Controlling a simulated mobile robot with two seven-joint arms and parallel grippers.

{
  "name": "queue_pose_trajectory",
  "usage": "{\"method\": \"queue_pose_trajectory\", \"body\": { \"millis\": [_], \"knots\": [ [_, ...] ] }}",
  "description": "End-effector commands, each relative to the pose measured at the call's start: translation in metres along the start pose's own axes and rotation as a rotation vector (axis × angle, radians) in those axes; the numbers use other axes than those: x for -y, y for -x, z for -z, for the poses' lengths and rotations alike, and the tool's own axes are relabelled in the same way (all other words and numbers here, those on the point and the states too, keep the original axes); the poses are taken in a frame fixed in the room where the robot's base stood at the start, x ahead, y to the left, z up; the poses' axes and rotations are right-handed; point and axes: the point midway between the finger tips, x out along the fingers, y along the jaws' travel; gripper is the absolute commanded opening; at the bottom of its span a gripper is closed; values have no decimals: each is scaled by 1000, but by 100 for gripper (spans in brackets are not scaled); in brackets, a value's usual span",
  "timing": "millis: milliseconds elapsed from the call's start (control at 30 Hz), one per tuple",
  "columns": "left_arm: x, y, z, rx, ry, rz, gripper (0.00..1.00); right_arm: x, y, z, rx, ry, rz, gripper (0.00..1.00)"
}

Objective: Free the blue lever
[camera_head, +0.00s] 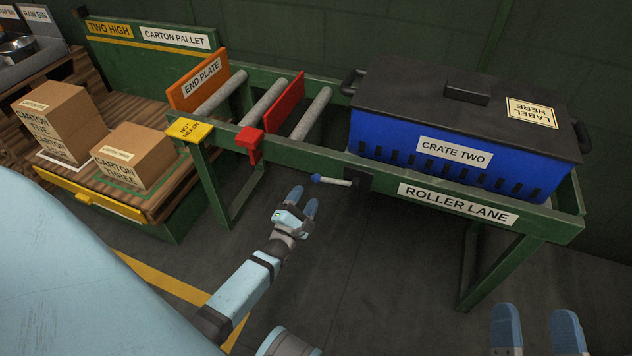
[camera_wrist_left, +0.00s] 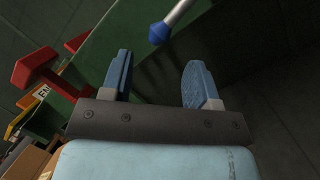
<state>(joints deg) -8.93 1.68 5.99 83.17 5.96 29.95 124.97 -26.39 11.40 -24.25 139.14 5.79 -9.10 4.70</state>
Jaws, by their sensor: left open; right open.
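The blue lever is a pale rod with a blue knob (camera_head: 316,178) sticking out from the front rail of the green roller lane, just left of the ROLLER LANE label. Its blue tip also shows in the left wrist view (camera_wrist_left: 159,33), beyond and between my fingers. My left gripper (camera_head: 304,201) is open and empty, below and slightly left of the knob, apart from it. Its two fingers also show in the left wrist view (camera_wrist_left: 160,82). My right gripper (camera_head: 537,325) is open and empty at the bottom right, in front of the lane.
A blue crate with a black lid (camera_head: 455,155), labelled CRATE TWO, sits on the lane (camera_head: 550,226). A red stop plate (camera_head: 285,106) and an orange end plate (camera_head: 207,78) stand left of it. Cartons (camera_head: 135,157) rest on a pallet at left. The floor in front is clear.

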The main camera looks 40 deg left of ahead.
Motion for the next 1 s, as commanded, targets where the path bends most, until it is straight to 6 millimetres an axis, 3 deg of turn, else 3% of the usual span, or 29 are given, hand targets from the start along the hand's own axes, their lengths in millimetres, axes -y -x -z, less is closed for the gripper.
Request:
{"method": "queue_pose_trajectory", "body": {
  "millis": [100, 300, 500, 767, 1000],
  "knots": [
    [1, -26, 1, 1, 0, -4, 55, -2, 1, -11, 24, -3, 2, 83],
    [2, -56, 1, 1, -1, -1, 55, -4, 2, -22, 65, -6, 2, 83],
    [0, -68, 0, 0, -1, 0, 55, -4, 3, -26, 86, -9, 2, 83],
    [0, -69, 0, 0, -1, 0, 55, -4, 2, -25, 85, -8, 3, 83],
    [0, -69, 0, 0, -1, 0, 2, -4, 2, -24, 82, -5, 4, 83]
  ]
}}
